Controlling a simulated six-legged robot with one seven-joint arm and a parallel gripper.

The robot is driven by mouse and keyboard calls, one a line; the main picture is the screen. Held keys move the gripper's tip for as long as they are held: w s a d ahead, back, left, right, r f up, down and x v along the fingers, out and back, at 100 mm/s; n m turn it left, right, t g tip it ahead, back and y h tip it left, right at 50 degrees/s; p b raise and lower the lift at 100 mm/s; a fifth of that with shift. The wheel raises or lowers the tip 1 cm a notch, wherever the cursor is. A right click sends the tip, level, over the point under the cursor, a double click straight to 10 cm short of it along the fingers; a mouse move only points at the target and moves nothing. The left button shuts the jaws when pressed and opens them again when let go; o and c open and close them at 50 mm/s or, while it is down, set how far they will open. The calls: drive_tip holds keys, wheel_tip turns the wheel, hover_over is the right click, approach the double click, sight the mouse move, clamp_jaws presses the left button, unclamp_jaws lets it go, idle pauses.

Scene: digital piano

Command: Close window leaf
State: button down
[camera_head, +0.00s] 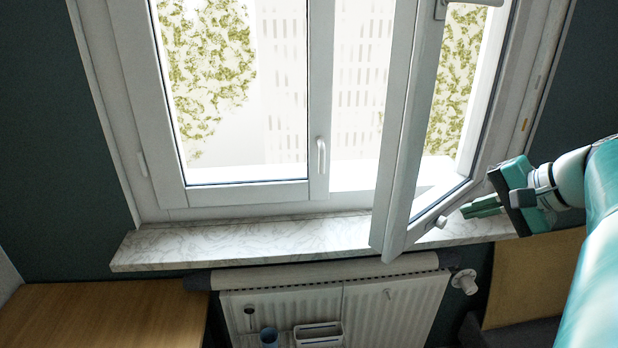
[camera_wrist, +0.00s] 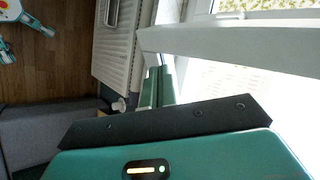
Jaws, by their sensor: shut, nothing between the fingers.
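The right window leaf (camera_head: 395,140) has a white frame and stands swung open into the room. Its free edge points toward the head camera and its lower corner overhangs the sill. My gripper (camera_head: 482,206) is to the right of the leaf, above the sill's right end, on the side with the leaf's handle (camera_head: 440,9). Its green fingers are together, empty, and point left toward the leaf. In the wrist view the fingers (camera_wrist: 157,87) end near a white frame bar (camera_wrist: 235,50); I cannot tell whether they touch it.
The left window leaf (camera_head: 245,194) is shut, with a white handle (camera_head: 321,156). A marble sill (camera_head: 240,238) runs below, over a white radiator (camera_head: 385,305) with a valve (camera_head: 465,281). A wooden top (camera_head: 105,312) is at lower left. A small knob (camera_head: 441,222) sits near the leaf's lower edge.

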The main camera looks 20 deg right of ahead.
drive_tip(key=x, duration=0.4)
drive_tip(key=w+r+x, duration=0.1)
drive_tip(key=x, duration=0.7)
drive_tip(key=shift+w+r, duration=0.25)
drive_tip(key=shift+w+a, duration=0.15)
drive_tip(key=shift+w, duration=0.25)
drive_tip(key=shift+w, duration=0.1)
